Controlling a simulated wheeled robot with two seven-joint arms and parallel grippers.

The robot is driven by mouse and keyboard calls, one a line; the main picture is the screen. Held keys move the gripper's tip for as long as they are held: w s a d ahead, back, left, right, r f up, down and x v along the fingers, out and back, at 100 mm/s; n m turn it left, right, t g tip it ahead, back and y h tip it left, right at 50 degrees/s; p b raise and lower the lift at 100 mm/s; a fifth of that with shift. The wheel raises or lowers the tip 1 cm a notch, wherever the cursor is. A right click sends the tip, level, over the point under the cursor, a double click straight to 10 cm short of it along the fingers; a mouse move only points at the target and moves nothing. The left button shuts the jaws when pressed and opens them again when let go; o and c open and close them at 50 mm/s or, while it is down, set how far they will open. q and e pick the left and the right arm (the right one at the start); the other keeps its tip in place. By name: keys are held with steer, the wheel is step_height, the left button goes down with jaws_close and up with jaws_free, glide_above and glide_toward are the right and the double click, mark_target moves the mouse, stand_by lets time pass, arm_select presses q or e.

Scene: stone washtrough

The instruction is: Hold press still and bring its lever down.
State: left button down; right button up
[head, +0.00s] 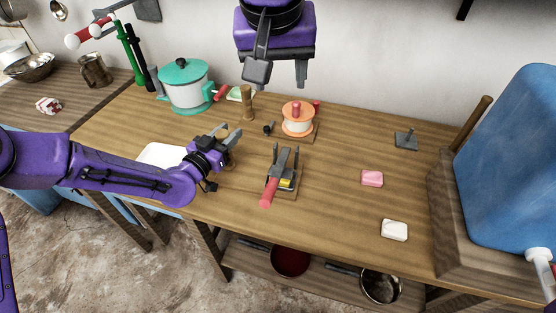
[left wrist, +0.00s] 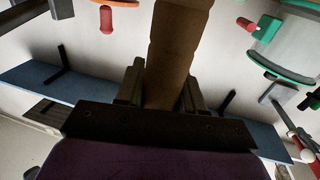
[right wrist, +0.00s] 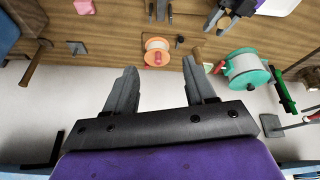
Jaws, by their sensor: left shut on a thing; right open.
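The press (head: 284,178) sits on the middle of the wooden worktop, a small grey device with two prongs and a yellow patch. Its lever has a red grip (head: 268,192) at the front edge side; its exact angle is hard to tell. My left gripper (head: 232,133) is left of and behind the press, apart from it. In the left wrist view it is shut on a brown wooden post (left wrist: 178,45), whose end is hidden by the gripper. My right gripper (head: 279,80) is open and empty, high above the worktop's back.
An orange-and-white round device (head: 298,119) stands behind the press, and a teal-lidded pot (head: 186,86) at the back left. Pink (head: 372,178) and white (head: 394,230) blocks lie right. A blue tank (head: 510,155) bounds the right end. Worktop right of the press is mostly clear.

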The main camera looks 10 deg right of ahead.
steer(key=shift+c, duration=1)
step_height(320, 180, down, 3)
steer(key=shift+a+f+g, duration=0.1)
steer(key=shift+f+g, duration=0.05)
steer(key=shift+g, duration=0.35)
jaws_close()
steer(key=m+g+y, duration=0.1)
steer(key=m+g, duration=0.1)
steer(key=g, duration=0.1)
glide_above(270, 188)
step_height(270, 188, down, 8)
steer(key=shift+m, duration=0.4)
step_height(270, 188, down, 9)
steer(key=shift+f, duration=0.1)
